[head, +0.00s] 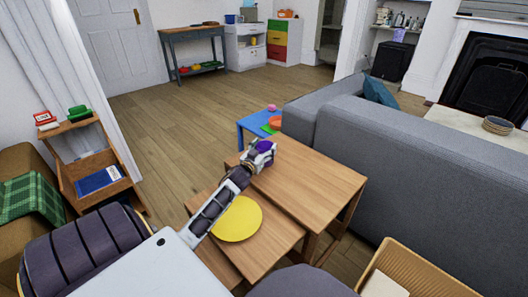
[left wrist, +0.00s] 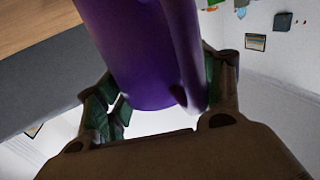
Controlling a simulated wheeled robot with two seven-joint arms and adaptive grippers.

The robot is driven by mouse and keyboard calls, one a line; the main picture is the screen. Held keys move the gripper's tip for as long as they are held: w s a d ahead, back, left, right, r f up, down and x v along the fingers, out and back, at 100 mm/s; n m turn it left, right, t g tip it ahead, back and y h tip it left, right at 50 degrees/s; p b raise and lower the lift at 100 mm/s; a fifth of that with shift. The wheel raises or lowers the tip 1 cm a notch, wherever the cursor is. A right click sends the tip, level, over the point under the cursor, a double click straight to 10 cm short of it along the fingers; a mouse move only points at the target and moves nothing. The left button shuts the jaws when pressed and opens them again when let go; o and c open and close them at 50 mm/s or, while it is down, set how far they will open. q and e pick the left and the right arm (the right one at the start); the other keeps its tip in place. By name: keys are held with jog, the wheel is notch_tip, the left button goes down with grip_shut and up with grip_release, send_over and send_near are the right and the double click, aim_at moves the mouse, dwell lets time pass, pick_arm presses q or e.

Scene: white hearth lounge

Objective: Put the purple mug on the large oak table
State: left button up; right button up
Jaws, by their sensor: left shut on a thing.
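The purple mug (head: 265,146) is in my left gripper (head: 258,156), over the far left corner of the large oak table (head: 315,185). In the left wrist view the mug (left wrist: 140,55) fills the space between the two fingers, which close on it from both sides. Part of the mug is hidden by the gripper in the head view. I cannot tell whether its base touches the table. The large oak table's top is bare apart from the mug and gripper near that corner. My right gripper is out of view.
A lower oak table (head: 273,242) with a yellow round plate (head: 238,218) stands in front. A grey sofa (head: 400,160) stands close along the right. A blue table (head: 251,123) with small coloured items is behind. A wicker chair (head: 425,270) is at the lower right.

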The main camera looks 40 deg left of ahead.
pick_arm(q)
jog(key=shift+f, duration=0.15)
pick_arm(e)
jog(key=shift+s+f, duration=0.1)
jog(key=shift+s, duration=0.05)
pick_arm(q)
jog(key=o, duration=1.2)
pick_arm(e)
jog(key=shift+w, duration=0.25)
pick_arm(q)
jog(key=shift+p+v, duration=1.2)
jog(key=shift+v, duration=2.9)
jog(key=shift+p+v, duration=0.6)
jog(key=shift+v, duration=0.6)
jog(key=shift+s+d, duration=0.15)
jog(key=shift+s, duration=0.55)
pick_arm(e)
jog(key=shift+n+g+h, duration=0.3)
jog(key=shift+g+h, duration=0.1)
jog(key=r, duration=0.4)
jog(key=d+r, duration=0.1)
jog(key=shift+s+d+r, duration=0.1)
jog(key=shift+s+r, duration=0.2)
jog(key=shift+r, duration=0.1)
